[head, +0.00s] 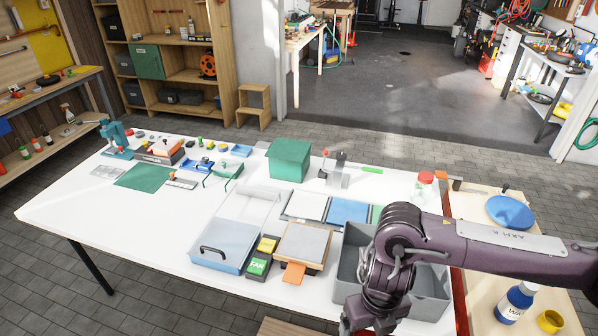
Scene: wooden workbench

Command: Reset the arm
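My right arm (470,243) comes in from the right edge and bends down at its elbow over the grey bin (432,275). Its lower end (368,312) is over the bin's near left part, close to the bottom edge of the view. The fingers cannot be made out, so I cannot tell whether that gripper is open or shut, or whether it touches the bin. My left arm and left gripper are not in view.
The table's left front is clear.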

